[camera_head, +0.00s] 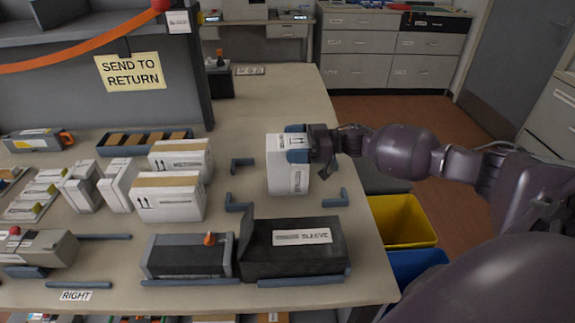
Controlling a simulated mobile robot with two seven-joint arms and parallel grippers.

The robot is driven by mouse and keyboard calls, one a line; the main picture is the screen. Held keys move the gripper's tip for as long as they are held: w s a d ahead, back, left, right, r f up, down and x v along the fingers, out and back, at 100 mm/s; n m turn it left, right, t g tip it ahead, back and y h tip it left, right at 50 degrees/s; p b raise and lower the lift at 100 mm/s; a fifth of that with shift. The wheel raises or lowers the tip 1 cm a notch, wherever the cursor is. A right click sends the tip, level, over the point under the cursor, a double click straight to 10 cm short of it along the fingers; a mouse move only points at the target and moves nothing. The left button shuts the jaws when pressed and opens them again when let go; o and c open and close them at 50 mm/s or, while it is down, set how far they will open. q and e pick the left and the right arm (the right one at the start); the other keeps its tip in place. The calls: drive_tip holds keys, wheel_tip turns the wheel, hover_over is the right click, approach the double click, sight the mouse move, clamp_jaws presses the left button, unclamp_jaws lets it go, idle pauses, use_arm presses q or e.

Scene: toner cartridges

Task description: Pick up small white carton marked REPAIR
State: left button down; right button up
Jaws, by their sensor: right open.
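A white carton (287,178) stands upright at the right part of the table, among dark blue corner brackets. It has small dark print and a label on its front, too small to read, so I cannot tell whether it says REPAIR. My right gripper (297,143) comes in from the right at the carton's upper right part. Its blue fingers are open, at the carton's top edge and upper front. I cannot tell whether they touch it. My left gripper is not in view.
Larger white cartons (168,197) and narrow white boxes stand to the left. A black case marked SLEEVE (290,262) and a grey tray unit (185,258) lie in front. Yellow (408,222) and blue bins stand beyond the table's right edge. The table's far right part is clear.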

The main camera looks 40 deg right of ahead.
drive_tip(key=shift+c, duration=0.2)
drive_tip(key=c, duration=1.3)
drive_tip(key=shift+o, duration=0.2)
drive_tip(key=shift+r, duration=0.1)
